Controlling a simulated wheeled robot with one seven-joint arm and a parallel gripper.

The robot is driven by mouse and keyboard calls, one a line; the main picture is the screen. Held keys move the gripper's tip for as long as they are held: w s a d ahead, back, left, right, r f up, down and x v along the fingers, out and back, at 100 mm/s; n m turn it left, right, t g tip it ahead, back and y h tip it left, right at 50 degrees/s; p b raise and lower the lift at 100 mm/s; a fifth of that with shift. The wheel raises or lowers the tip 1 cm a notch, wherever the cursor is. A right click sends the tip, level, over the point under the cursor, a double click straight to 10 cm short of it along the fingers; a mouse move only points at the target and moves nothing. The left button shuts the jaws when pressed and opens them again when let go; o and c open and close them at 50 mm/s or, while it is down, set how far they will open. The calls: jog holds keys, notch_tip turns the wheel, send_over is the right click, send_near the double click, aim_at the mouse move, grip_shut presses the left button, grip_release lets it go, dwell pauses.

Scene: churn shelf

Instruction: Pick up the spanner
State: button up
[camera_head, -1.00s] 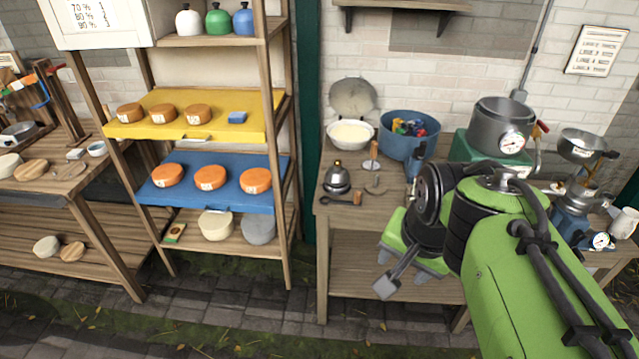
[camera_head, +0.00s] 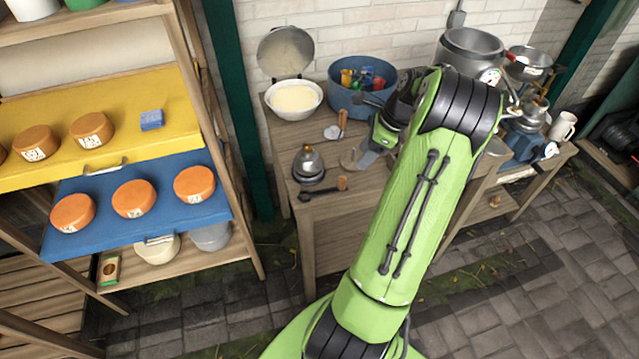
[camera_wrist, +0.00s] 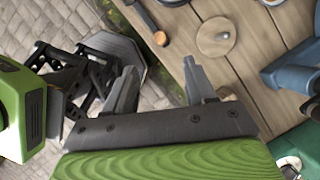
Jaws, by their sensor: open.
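I cannot clearly make out a spanner in any view. My gripper (camera_head: 371,158) is over the wooden table in the head view, partly hidden by my own green arm. In the wrist view my gripper (camera_wrist: 160,88) has its two grey fingers apart, with nothing between them. The table edge lies just beyond the fingers, with paving to its left. A round wooden disc with a small knob (camera_wrist: 216,37) lies on the table past the right finger.
A blue tub (camera_head: 345,102) with coloured items inside stands at the back of the table, beside a white bowl (camera_head: 292,112). A kettle-like metal pot (camera_head: 308,165) and a wooden-handled dark utensil (camera_head: 322,189) are left of my gripper. Shelves with orange cheeses (camera_head: 134,198) stand further left.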

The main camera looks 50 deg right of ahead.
aim_at(344, 178)
jog(key=b+x, duration=0.3)
jog(key=x, duration=1)
jog(key=shift+w+f, duration=0.15)
jog(key=shift+w, duration=0.05)
jog(key=shift+s+a, duration=0.1)
jog(key=c, duration=1)
